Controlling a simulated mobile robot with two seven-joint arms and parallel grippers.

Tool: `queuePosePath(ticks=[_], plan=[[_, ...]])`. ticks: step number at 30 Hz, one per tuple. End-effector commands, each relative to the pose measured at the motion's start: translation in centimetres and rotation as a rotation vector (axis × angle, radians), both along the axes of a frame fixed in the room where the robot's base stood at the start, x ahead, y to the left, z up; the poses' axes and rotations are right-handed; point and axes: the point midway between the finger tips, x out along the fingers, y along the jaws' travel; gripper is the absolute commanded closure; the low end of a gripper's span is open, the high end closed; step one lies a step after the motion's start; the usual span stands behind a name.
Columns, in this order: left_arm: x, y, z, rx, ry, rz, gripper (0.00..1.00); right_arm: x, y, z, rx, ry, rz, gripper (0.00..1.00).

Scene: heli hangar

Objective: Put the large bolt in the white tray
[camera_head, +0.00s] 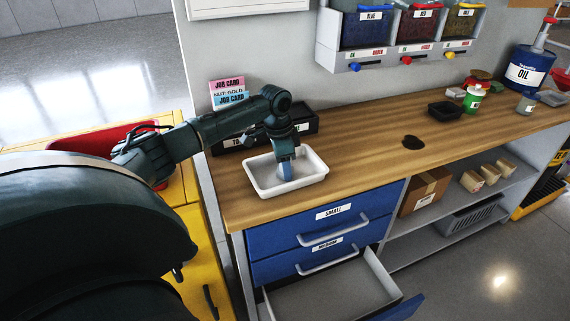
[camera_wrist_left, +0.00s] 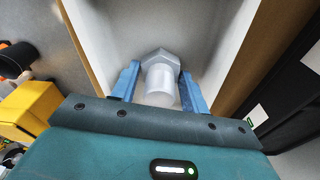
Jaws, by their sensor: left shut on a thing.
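The white tray (camera_head: 259,188) sits on the left end of the wooden workbench. My left gripper (camera_head: 287,172) points down into the tray, its fingers inside the rim. In the left wrist view, my left gripper (camera_wrist_left: 159,88) is shut on the large bolt (camera_wrist_left: 160,80), a silver bolt with a hex head, with one blue finger on each side. The white tray (camera_wrist_left: 205,25) fills the view behind the bolt. I cannot tell whether the bolt touches the tray floor. In the head view the bolt is hidden by the gripper. My right gripper is not in view.
A black bin (camera_head: 305,122) and job cards (camera_head: 229,96) stand behind the tray. Below the bench are blue drawers (camera_head: 345,215), with the lowest drawer (camera_head: 335,290) open and empty where visible. The bench top (camera_head: 365,155) right of the tray is mostly clear.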

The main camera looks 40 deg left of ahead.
Motion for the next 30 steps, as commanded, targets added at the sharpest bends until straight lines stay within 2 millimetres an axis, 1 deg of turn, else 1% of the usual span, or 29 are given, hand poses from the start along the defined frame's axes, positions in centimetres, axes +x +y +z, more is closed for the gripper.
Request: queuePosePath(ticks=[5,6,13,20,23,26,30], plan=[[0.1,0.0,-0.1,-0.002,-0.002,0.0,0.96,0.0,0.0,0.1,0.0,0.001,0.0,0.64],[0.0,-0.1,-0.3,-0.001,0.001,-0.001,0.53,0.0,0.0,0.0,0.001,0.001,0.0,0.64],[0.0,0.0,-0.3,-0.001,0.001,-0.001,0.34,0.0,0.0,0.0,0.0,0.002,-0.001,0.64],[0.0,0.0,-0.2,0.0,0.0,0.0,0.33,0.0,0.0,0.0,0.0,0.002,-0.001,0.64],[0.0,0.0,0.3,0.0,-0.001,0.0,0.33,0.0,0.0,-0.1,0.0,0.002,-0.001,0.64],[-0.1,0.1,1.6,0.0,-0.002,-0.002,0.33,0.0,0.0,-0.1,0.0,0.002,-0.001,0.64],[-0.3,0.3,4.5,-0.001,-0.004,-0.001,0.33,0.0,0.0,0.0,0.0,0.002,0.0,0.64]])
